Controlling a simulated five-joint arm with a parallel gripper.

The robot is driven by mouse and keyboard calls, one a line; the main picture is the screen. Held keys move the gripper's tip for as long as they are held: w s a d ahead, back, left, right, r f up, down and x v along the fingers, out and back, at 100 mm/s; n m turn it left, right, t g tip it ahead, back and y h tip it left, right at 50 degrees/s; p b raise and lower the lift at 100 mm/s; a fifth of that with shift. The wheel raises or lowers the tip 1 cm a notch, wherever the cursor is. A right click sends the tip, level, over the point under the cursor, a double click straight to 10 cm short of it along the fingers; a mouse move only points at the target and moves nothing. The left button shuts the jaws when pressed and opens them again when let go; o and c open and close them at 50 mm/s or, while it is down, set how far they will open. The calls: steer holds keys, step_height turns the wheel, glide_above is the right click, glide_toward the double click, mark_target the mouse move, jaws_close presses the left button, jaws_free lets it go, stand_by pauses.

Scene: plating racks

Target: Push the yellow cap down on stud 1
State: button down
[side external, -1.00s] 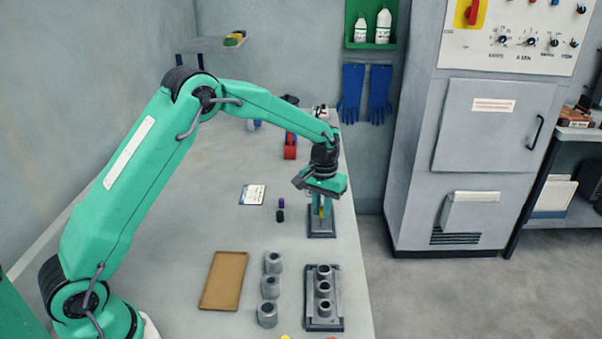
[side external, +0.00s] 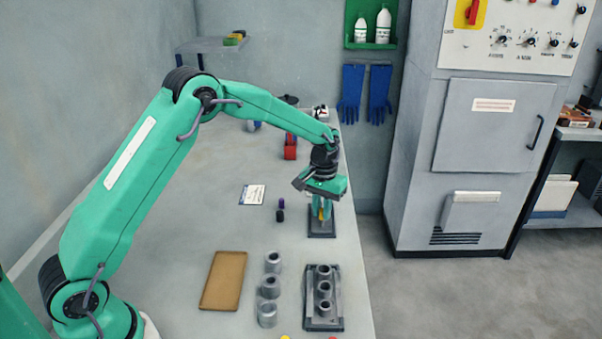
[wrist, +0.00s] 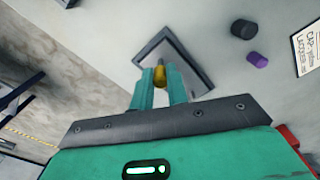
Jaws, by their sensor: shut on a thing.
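My gripper (side external: 321,211) is shut on the yellow cap (wrist: 160,76), which shows between the two green fingers in the wrist view. In the side view the cap is a small yellow patch at the fingertips, over a dark grey plate (side external: 322,235) near the table's right edge. The same plate (wrist: 193,72) lies below the fingers in the wrist view. Stud 1 cannot be made out; the fingers and cap hide the plate's middle. I cannot tell whether the cap touches a stud.
A black cap (side external: 280,216) and a purple cap (side external: 281,203) stand left of the plate. Nearer are a rack with several grey cylinders (side external: 312,322), loose grey cylinders (side external: 273,262) and a brown tray (side external: 241,282). A white card (side external: 252,195) lies farther left.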

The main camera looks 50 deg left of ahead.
mark_target(321, 210)
steer(key=shift+f, duration=1.45)
steer(key=c, duration=1.3)
jaws_free()
steer(key=shift+r, duration=3.9)
steer(key=shift+r, duration=0.1)
